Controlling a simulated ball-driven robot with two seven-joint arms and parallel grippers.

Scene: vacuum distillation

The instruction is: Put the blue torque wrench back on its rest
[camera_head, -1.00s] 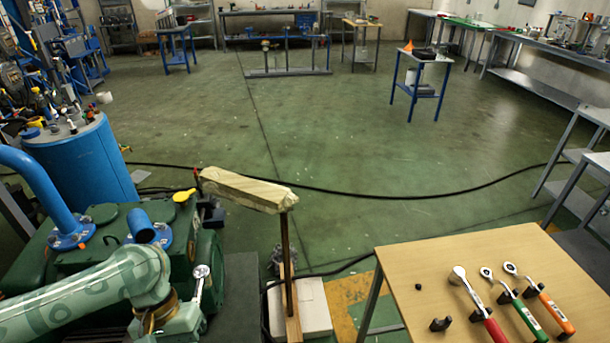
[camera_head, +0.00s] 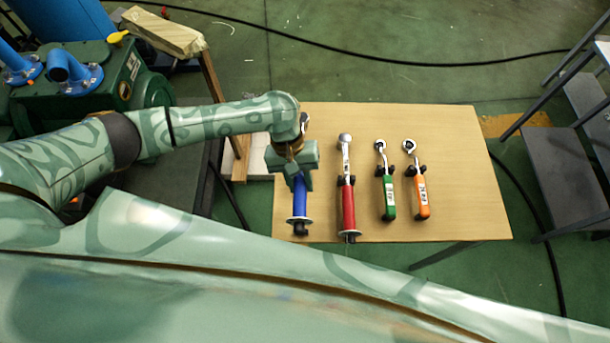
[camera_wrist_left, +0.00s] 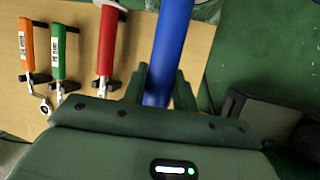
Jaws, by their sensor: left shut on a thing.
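The blue torque wrench (camera_head: 300,203) is in my left gripper (camera_head: 297,176) over the left end of the wooden table (camera_head: 455,160). Its blue handle points toward me in the head view, with a pale disc and a dark end. My left gripper is shut around the handle; the blue handle (camera_wrist_left: 172,45) also runs up between the fingers (camera_wrist_left: 160,85) in the left wrist view. The wrench's rest is hidden under the gripper and wrench. I cannot tell whether the wrench touches the rest or the table. My right gripper is out of view.
Right of the blue wrench lie a red wrench (camera_head: 347,205), a green one (camera_head: 389,195) and an orange one (camera_head: 421,195), held on dark rests. The table's right part is bare. A wrapped beam (camera_head: 165,32) and green machine (camera_head: 105,75) stand at the left.

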